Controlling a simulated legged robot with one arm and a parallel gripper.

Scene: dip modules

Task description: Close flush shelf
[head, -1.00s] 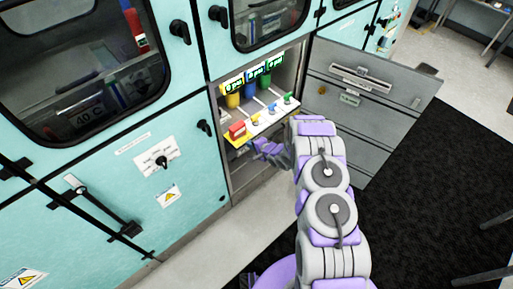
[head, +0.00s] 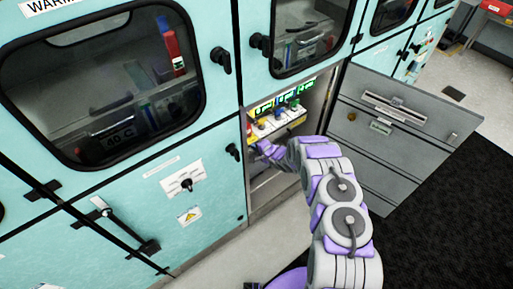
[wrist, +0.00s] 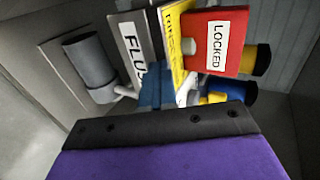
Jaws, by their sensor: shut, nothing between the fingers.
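The flush shelf (head: 290,127) sits inside the open lower compartment, with yellow, blue and green parts behind its pale top. In the wrist view a plate lettered "FLUS" (wrist: 133,48), partly covered, stands beside a red "LOCKED" tag (wrist: 217,42) and a yellow tag (wrist: 174,45). My gripper (head: 268,150) is at the shelf's front, low and to the left. It is shut and empty, and its dark-edged purple end (wrist: 165,127) fills the lower wrist view. I cannot tell whether it touches the shelf.
The compartment's grey door (head: 405,130) stands wide open on the right, close to my arm. Teal cabinet fronts with black handles (head: 220,60) flank the opening. Pale floor and a black mat (head: 465,190) lie in front.

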